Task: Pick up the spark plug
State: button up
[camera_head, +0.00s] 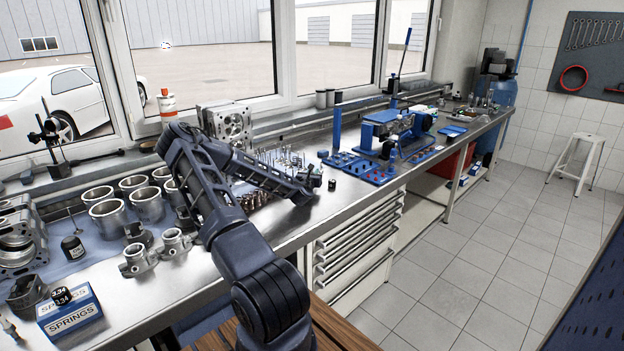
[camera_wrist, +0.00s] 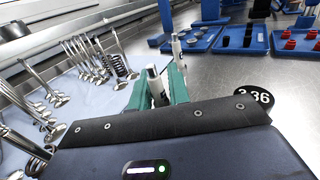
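In the wrist view, my gripper (camera_wrist: 158,90) has two teal fingers that stand apart, pointing over the metal bench top. A slim upright piece with a white top and a dark lower part, which looks like a spark plug (camera_wrist: 153,72), shows between the fingers; whether they touch it I cannot tell. A second similar slim white-topped piece (camera_wrist: 176,45) stands just beyond the right finger, its lower part hidden. In the head view, my arm reaches over the bench, and its end (camera_head: 308,188) is low near the bench's front edge; the fingers are not clear there.
Several valves (camera_wrist: 95,55) and springs (camera_wrist: 120,65) stand on a pale mat left of my gripper. Blue trays (camera_wrist: 240,38) lie beyond it. A black tag reading 3.36 (camera_wrist: 254,100) is close on the right. Cylinder sleeves (camera_head: 147,205) and a springs box (camera_head: 70,315) occupy the near bench.

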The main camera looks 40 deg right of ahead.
grip_shut()
notch_tip(320, 180, up, 20)
dwell(0.5)
jog(key=shift+f, duration=0.1)
